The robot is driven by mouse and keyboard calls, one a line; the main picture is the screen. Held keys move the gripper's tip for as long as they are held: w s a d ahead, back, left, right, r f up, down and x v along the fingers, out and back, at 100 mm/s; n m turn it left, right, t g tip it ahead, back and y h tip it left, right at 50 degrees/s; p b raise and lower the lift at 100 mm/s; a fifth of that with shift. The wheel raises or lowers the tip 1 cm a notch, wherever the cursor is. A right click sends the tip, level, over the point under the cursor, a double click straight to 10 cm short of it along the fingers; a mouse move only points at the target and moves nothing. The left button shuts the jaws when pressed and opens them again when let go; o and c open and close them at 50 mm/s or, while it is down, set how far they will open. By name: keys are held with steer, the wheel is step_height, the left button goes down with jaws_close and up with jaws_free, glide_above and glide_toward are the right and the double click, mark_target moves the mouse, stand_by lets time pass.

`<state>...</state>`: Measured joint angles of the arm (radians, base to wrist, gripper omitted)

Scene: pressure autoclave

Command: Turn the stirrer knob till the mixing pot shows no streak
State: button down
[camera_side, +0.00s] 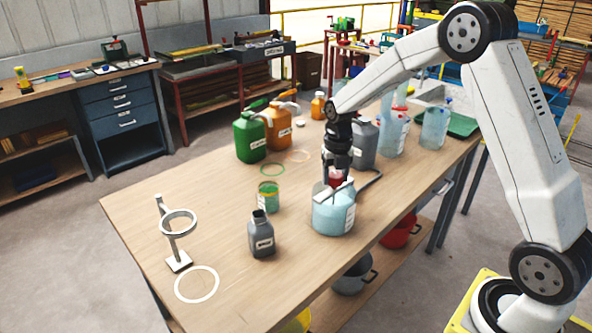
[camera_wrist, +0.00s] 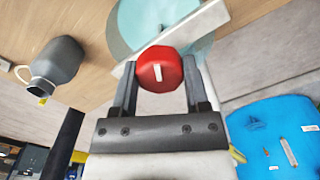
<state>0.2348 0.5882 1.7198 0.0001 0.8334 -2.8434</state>
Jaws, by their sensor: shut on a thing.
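The mixing pot (camera_side: 333,216) is a clear vessel with pale blue contents and a white label, standing on the table. A pale bar (camera_side: 338,191) crosses its top. The red stirrer knob (camera_side: 335,175) sits above the bar. My gripper (camera_side: 336,172) points down over the pot and is shut on the knob. In the wrist view, its two fingers (camera_wrist: 160,75) flank the red knob (camera_wrist: 159,69), whose white mark stands nearly upright. The pot (camera_wrist: 128,20) shows teal there, partly hidden by bar and knob. I make out no clear streak in either view.
A grey bottle (camera_side: 261,236) and a small green-banded jar (camera_side: 268,195) stand left of the pot. A ring stand (camera_side: 177,229) is at front left. Green (camera_side: 249,139) and orange (camera_side: 278,128) jugs stand behind. The front left table is mostly clear.

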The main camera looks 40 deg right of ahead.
mark_target(336, 175)
steer(key=shift+r+n, duration=0.1)
steer(key=shift+n, duration=0.8)
steer(key=shift+c, duration=0.4)
jaws_free()
steer(key=shift+r, duration=0.1)
steer(key=shift+r, duration=3.8)
